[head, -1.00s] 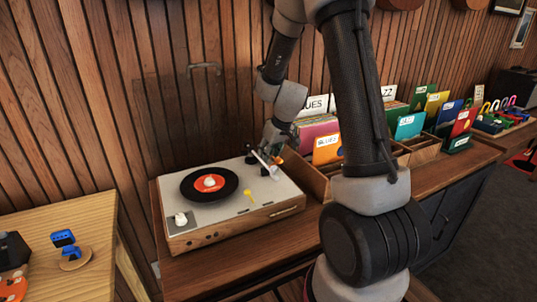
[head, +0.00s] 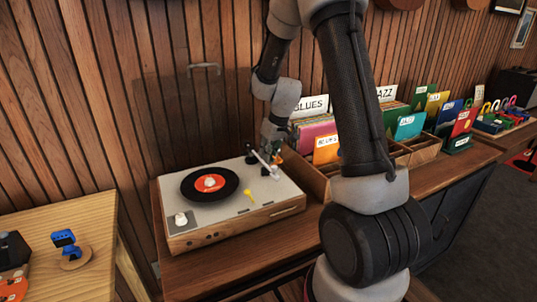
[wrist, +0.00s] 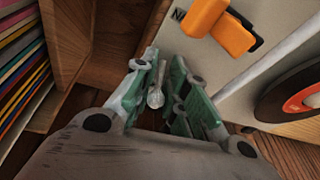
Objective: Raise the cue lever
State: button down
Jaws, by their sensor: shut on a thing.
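The record player (head: 284,199) stands on the wooden counter, with a black record with a red label (head: 209,184) on its platter and a white tonearm (head: 262,163) at its right rear. My gripper (head: 273,152) is low over the deck's rear right corner, partly hidden by my own wrist. In the wrist view, the green-sided fingers (wrist: 164,72) are close together around a small pale rod with a rounded end, which looks like the cue lever (wrist: 156,92). An orange block (wrist: 218,26) lies on the deck beside the fingers, apart from them.
A record bin with coloured sleeves and dividers (head: 326,150) stands close to the right of the deck. The slatted wall (head: 130,100) is close behind. A small yellow piece (head: 249,194) is on the deck. A lower wooden table (head: 75,228) is at left.

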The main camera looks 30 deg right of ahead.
jog(key=c, duration=1.5)
grip_release()
jog(key=shift+c, duration=0.2)
jog(key=v, duration=1.2)
jog(key=shift+a, duration=0.1)
